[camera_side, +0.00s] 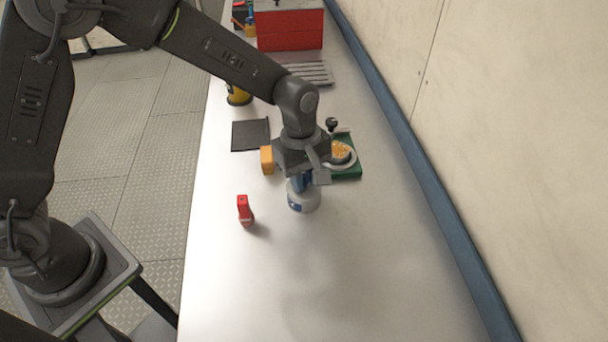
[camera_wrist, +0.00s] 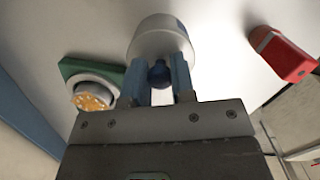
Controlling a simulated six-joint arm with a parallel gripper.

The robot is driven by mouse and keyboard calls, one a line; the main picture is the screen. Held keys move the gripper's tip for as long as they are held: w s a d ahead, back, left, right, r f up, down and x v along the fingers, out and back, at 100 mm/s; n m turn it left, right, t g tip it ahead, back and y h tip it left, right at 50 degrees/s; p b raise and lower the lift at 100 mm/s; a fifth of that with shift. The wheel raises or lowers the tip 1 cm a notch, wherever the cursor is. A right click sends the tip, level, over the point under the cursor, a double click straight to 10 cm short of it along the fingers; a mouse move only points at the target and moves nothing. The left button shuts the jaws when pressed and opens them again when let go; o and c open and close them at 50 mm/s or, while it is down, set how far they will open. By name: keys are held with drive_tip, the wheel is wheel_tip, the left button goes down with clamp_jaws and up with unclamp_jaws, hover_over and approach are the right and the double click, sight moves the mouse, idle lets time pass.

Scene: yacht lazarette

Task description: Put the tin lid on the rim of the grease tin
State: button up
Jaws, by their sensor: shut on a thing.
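The tin lid (camera_side: 304,202) is a pale grey round cap with a blue mark on its side and a dark blue knob. It also shows in the wrist view (camera_wrist: 158,42). My gripper (camera_side: 301,183) points down with its blue fingers shut on the knob; they also show in the wrist view (camera_wrist: 160,75). I cannot tell whether the lid touches the bench. The grease tin (camera_side: 351,163) has a pale round rim and orange contents, and sits on a green base just behind and right of my gripper. It is left of the lid in the wrist view (camera_wrist: 112,87).
A red object (camera_side: 244,209) stands left of the lid. An orange block (camera_side: 267,160) and a dark mat (camera_side: 249,135) lie behind it. A yellow-black container (camera_side: 238,97), slatted rack (camera_side: 312,73) and red toolbox (camera_side: 290,30) are farther back. The front bench (camera_side: 320,290) is clear.

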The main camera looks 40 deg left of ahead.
drive_tip(key=shift+f, duration=0.15)
drive_tip(key=o, duration=0.9)
wheel_tip(320, 180, up, 12)
drive_tip(key=a, duration=0.1)
drive_tip(key=shift+w+a+r, duration=0.2)
drive_tip(key=shift+a+r, duration=0.05)
drive_tip(key=s+a+r+m+t, duration=0.3)
drive_tip(key=s+a+m, duration=0.3)
drive_tip(key=s, duration=0.4)
drive_tip(key=s+a+r+m+t+y, duration=0.1)
drive_tip(key=s+a+r+m+t, duration=0.2)
drive_tip(key=s+a+m, duration=0.4)
drive_tip(key=s+a, duration=0.1)
drive_tip(key=s, duration=0.2)
drive_tip(key=shift+s+r+m, duration=0.2)
drive_tip(key=shift+r+m, duration=0.05)
drive_tip(key=shift+m, duration=0.05)
